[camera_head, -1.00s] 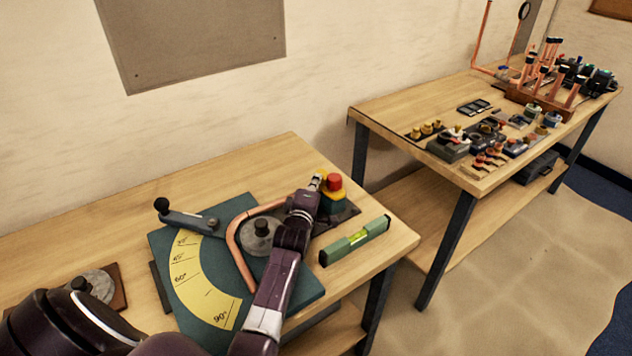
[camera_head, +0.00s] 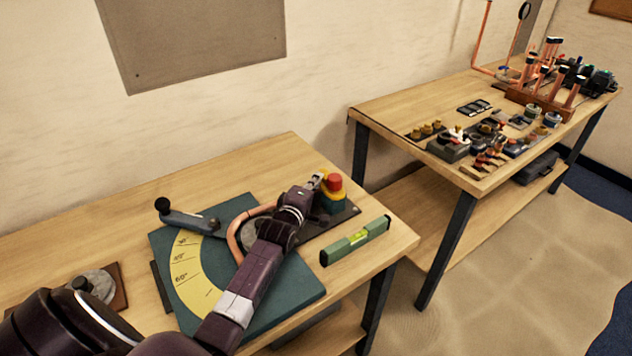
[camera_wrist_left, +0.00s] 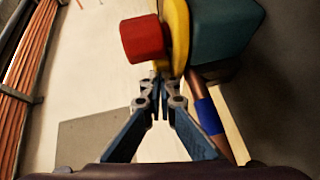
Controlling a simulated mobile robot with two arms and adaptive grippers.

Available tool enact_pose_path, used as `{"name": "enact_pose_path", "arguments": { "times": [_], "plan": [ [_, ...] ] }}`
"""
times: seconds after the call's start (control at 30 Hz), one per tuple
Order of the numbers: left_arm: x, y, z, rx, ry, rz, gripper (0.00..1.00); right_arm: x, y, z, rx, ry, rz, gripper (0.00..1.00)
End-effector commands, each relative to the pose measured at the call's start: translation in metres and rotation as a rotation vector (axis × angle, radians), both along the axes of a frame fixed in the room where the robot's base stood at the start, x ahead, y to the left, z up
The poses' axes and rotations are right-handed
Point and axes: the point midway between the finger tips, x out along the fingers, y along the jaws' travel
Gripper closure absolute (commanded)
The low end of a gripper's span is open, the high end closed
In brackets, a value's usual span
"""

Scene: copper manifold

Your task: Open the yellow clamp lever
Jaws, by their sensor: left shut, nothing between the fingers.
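The yellow clamp lever (camera_head: 329,198) with its red knob (camera_head: 333,181) stands at the right end of the bending fixture in the head view. In the left wrist view the red knob (camera_wrist_left: 143,39) and the curved yellow lever (camera_wrist_left: 179,38) are just beyond my fingertips. My left gripper (camera_head: 317,181) is beside the knob, on its left. In the wrist view its fingertips (camera_wrist_left: 159,78) are shut together with nothing between them, close to the yellow part's lower edge; contact cannot be told. My right gripper is not in view.
The copper pipe (camera_head: 236,231) curves over the teal bending plate (camera_head: 302,290) with its yellow angle scale (camera_head: 190,277). A black-knobbed handle (camera_head: 180,216) lies left. A green level (camera_head: 356,241) lies right of the clamp. A second table (camera_head: 372,120) holds fittings and tools.

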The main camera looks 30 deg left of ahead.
Motion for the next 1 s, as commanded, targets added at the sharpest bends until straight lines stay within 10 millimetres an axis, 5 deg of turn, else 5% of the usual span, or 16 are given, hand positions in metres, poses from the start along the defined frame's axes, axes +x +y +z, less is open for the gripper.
{"name": "enact_pose_path", "arguments": {
  "times": [1.0],
  "plan": [
    [0.038, -0.007, -0.001, -0.004, 0.000, -0.087, 1.00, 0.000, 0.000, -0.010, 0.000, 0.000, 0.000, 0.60]
  ]
}}
